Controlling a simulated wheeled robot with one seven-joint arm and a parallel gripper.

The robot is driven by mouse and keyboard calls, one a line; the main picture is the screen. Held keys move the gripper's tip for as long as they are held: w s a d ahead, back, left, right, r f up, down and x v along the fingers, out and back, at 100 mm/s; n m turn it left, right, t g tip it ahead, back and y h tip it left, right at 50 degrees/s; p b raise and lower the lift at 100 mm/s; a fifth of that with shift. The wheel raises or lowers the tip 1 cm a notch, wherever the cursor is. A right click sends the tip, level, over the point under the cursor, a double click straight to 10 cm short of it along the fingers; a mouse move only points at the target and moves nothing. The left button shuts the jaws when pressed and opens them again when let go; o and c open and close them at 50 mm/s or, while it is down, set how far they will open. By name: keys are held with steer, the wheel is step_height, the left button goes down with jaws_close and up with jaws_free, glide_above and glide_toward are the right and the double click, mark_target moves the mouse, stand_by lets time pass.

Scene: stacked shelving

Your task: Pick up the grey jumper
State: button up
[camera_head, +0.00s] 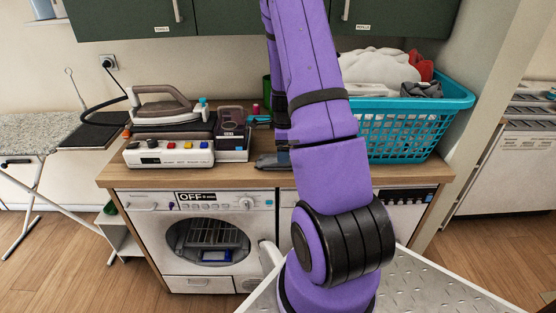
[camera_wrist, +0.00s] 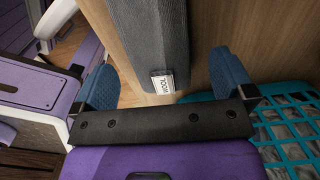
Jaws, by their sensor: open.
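The grey jumper (camera_wrist: 150,35) is a dark grey, neatly folded knit with a white "WOOL" label on its near end. It lies on the wooden counter in the wrist view. In the head view only a dark grey edge of it (camera_head: 270,161) shows beside my arm, which hides the rest. My gripper (camera_wrist: 167,68) is open, with one blue finger on each side of the jumper's near end in the wrist view. A gap shows at each side, wider at the right. I cannot tell how far above the counter the fingertips are. The head view does not show the gripper clearly.
A turquoise laundry basket (camera_head: 398,133) with clothes stands right of my arm; it also shows near the right finger in the wrist view (camera_wrist: 262,130). Green cupboards (camera_head: 130,18) hang above.

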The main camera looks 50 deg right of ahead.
step_height(320, 180, down, 4)
steer(key=shift+a+f, duration=0.1)
steer(key=c, duration=1)
